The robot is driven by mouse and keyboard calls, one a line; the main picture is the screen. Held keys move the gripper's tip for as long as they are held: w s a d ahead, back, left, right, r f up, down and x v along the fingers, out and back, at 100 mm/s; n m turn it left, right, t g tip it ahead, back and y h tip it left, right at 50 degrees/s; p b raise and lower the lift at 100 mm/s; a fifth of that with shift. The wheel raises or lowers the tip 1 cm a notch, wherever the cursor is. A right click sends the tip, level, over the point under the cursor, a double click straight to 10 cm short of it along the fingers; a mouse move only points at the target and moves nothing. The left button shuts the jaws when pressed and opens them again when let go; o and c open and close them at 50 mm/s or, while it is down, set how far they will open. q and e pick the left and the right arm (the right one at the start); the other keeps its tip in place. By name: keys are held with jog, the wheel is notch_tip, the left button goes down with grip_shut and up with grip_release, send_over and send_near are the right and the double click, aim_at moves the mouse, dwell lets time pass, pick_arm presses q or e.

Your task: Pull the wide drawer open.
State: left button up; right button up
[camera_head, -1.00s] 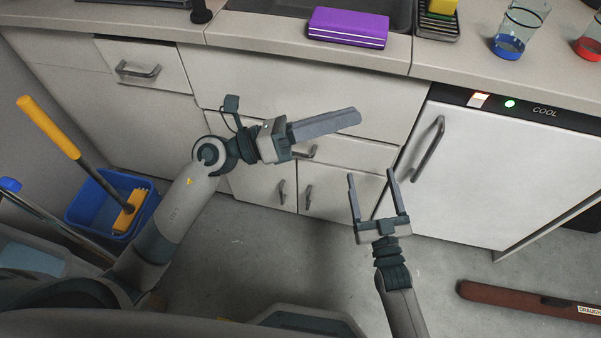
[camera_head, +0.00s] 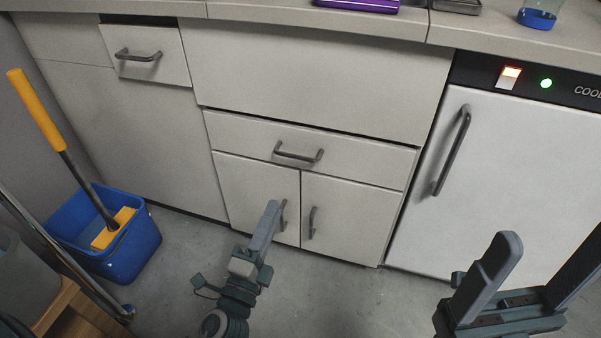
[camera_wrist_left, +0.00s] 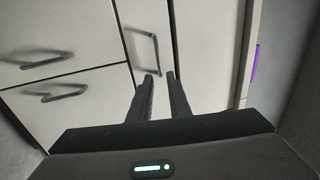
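The wide drawer (camera_head: 240,132) is a pale front in the middle of the cabinet, with a dark bar handle (camera_head: 298,155). It looks shut, with a thin dark seam along its top. My left gripper (camera_head: 272,208) is below the handle in the head view, pointing toward the cabinet, in front of the left lower door. In the left wrist view the drawer handle (camera_wrist_left: 155,50) stands just beyond my fingertips (camera_wrist_left: 160,75). The fingers are apart and nothing is between them. My right gripper (camera_head: 552,240) is open and empty at the lower right, before the cooler.
Two lower doors (camera_head: 345,205) with handles sit under the drawer. A smaller drawer (camera_head: 172,57) is at the upper left, slightly open at its top. A blue bucket (camera_head: 130,250) stands at the left and a white cooler (camera_head: 490,150) at the right. The floor between is clear.

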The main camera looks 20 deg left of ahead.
aim_at(295, 157)
pick_arm(q)
jog(key=shift+s+a+f, duration=0.1)
jog(key=shift+a+f, duration=0.05)
jog(key=shift+f, duration=0.1)
jog(key=shift+r, duration=0.1)
jog(key=x, duration=0.8)
jog(key=p+x, duration=0.1)
jog(key=x, duration=0.8)
jog(key=shift+w, duration=0.25)
grip_shut()
